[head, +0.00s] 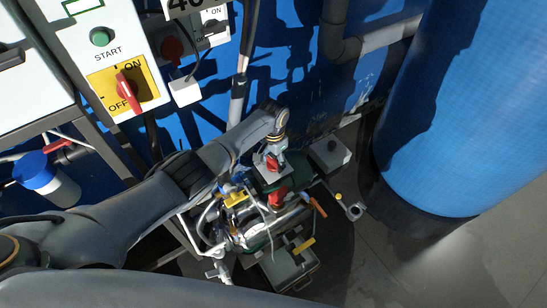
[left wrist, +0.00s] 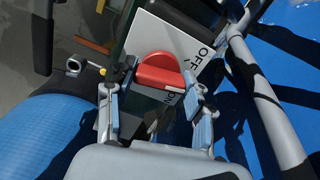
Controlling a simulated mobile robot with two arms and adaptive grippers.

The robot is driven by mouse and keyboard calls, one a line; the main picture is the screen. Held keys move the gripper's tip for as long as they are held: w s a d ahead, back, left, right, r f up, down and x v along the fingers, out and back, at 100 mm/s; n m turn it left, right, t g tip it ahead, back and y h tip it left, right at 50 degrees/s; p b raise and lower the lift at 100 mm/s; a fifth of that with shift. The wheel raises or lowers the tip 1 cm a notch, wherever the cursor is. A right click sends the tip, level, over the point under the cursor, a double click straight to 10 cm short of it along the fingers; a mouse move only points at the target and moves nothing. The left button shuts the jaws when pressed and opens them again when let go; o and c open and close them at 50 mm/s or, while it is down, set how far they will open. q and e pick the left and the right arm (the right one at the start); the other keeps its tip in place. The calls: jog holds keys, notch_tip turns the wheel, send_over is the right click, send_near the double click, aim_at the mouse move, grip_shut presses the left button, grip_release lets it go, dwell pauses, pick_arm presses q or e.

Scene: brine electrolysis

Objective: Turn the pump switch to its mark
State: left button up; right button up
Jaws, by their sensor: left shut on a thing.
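The pump switch is a red knob (left wrist: 160,70) on a white plate (left wrist: 178,38) in the left wrist view. The plate carries the word OFF to the right of the knob and ON partly hidden below it. In the head view the small red knob (head: 273,164) shows under my left gripper (head: 272,151). In the left wrist view the fingers of my left gripper (left wrist: 154,80) are on both sides of the knob, shut on it. I cannot tell exactly which mark the knob points at. My right gripper is not in view.
A start panel with a green button (head: 100,37) and a red switch on a yellow plate (head: 148,82) is at upper left. Pump piping with a yellow-handled valve (head: 303,246) lies below the gripper. A large blue tank (head: 440,110) stands at right; grey floor (head: 500,250) is clear.

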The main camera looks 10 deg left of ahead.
aim_at(273, 160)
pick_arm(q)
jog(key=n+p, duration=0.1)
jog(key=n, duration=0.2)
jog(key=shift+n, duration=1.9)
jog(key=o, duration=1.2)
jog(key=shift+c, duration=0.2)
notch_tip(273, 160, up, 12)
